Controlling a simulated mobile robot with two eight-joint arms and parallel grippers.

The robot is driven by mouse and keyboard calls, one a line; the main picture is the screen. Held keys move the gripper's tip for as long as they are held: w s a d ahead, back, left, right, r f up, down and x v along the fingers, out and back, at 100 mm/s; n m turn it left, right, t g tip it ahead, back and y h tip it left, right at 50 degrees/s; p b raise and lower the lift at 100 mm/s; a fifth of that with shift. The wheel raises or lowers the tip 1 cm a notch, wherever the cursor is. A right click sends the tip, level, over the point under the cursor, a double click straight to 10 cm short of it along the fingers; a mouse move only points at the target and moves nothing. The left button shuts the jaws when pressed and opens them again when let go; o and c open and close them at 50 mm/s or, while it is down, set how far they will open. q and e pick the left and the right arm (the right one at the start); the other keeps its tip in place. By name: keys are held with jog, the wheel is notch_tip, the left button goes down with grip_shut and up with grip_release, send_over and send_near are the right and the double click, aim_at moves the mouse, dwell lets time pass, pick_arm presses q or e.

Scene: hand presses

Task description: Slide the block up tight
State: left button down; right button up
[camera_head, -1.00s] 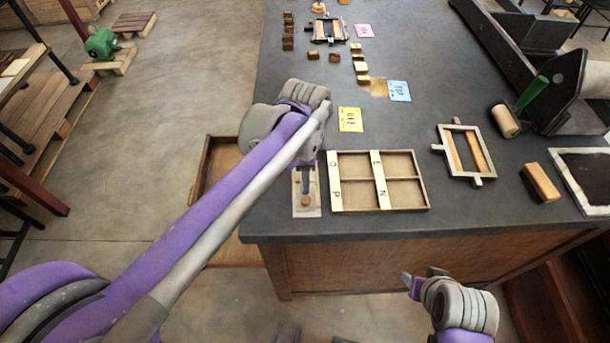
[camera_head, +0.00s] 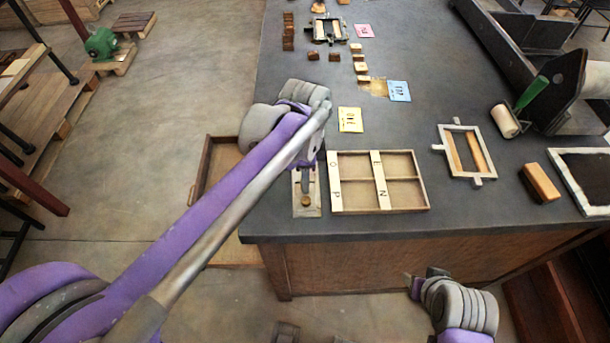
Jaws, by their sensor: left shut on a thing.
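A small pale fixture plate (camera_head: 307,209) lies at the table's near left corner, with a round brown knob at its near end and a grey slot-like part above it. My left gripper (camera_head: 307,165) reaches down over the far end of this plate, seen from behind its wrist. It is shut on a small block there, which the gripper and arm mostly hide. I cannot tell how tightly the block sits against anything. My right gripper (camera_head: 409,283) hangs off the table's near edge, away from the plate. Its fingers are too small to judge.
A divided wooden type case (camera_head: 405,210) with lettered strips stands just right of the plate. Farther right are a framed chase (camera_head: 442,150), a wooden block (camera_head: 540,182) and a green-handled roller (camera_head: 504,121). Yellow (camera_head: 350,119) and blue (camera_head: 399,91) cards lie behind.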

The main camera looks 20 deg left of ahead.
dwell(0.7)
pick_arm(q)
jog(key=w+a, duration=0.1)
jog(key=w, duration=0.2)
jog(key=w+a+p, duration=0.1)
jog(key=w, duration=0.3)
jog(key=w+a, duration=0.1)
jog(key=w, duration=0.3)
jog(key=shift+w+a, duration=0.25)
jog(key=c, duration=0.9)
grip_release()
jog(key=shift+r, duration=0.15)
notch_tip(320, 180, up, 11)
jog(key=shift+f+p, duration=0.2)
jog(key=shift+p, duration=0.4)
